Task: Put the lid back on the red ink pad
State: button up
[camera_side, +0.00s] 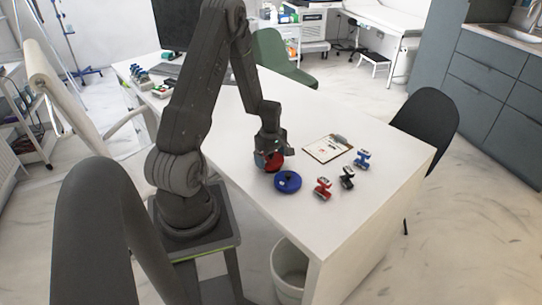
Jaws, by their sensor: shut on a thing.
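My gripper (270,148) points down over the near part of the white table, with its jaws shut on the red lid. A red round shape (274,163) shows directly under the jaws, partly hidden by them. At this size I cannot tell the red ink pad's lid from its base, or whether the two touch. A blue round ink pad (288,182) lies on the table just in front and to the right of the red shape, close to it.
A red stamp (323,188), a black stamp (347,178) and a blue stamp (362,158) stand to the right on the table (320,225). A clipboard (327,148) lies behind them. The table's near edge is close to the blue pad. A dark chair (428,118) stands at the right end.

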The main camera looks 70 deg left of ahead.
jog(key=shift+f, duration=0.1)
dwell(0.7)
jog(key=o, duration=0.6)
jog(key=shift+c, duration=0.2)
jog(key=shift+r, duration=3.55)
jog(key=shift+c, duration=0.3)
grip_shut()
jog(key=shift+f, duration=0.15)
